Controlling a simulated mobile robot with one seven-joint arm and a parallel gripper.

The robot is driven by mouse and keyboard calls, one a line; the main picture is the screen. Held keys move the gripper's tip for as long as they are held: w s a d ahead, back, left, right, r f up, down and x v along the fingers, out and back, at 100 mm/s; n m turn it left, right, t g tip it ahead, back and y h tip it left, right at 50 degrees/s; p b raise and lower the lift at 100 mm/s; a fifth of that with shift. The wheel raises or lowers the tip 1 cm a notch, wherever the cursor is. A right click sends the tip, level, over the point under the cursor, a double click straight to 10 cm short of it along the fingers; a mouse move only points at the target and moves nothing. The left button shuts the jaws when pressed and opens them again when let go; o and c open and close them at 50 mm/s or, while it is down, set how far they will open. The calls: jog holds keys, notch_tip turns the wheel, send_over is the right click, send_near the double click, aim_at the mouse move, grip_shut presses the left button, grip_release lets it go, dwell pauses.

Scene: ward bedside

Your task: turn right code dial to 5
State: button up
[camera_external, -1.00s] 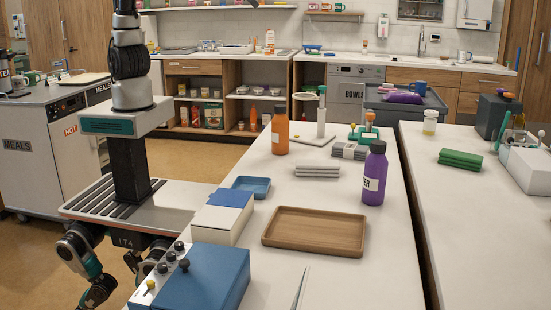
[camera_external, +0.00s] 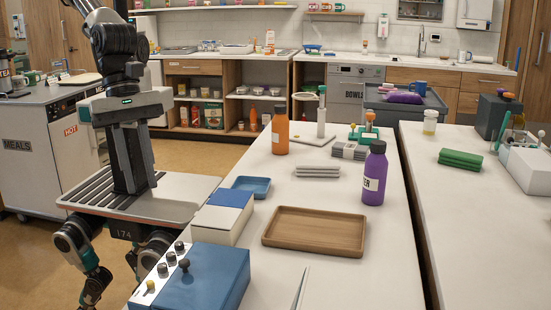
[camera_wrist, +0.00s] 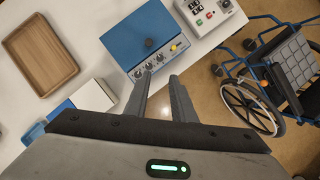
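A blue box (camera_external: 205,277) stands at the near left end of the counter, with a pale panel of dials along its left side. It also shows in the wrist view (camera_wrist: 138,38). Three dark dials and a yellow knob (camera_wrist: 174,47) sit in a row on the panel; the dark dial beside the yellow knob (camera_wrist: 162,57) is the rightmost dark one in the wrist view. The dial numbers are too small to read. My gripper (camera_wrist: 160,76) is open and empty, its fingers apart in front of the panel in the wrist view, touching no dial that I can see.
A white box with a blue top (camera_external: 222,212), a blue tray (camera_external: 251,187) and a wooden tray (camera_external: 315,232) lie beyond the box. The wrist view shows a button panel (camera_wrist: 208,15) beside it and a wheelchair (camera_wrist: 268,85) on the floor at right.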

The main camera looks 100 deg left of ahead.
aim_at(162, 264)
jog(key=x, duration=1.5)
jog(key=shift+a, duration=0.1)
grip_shut()
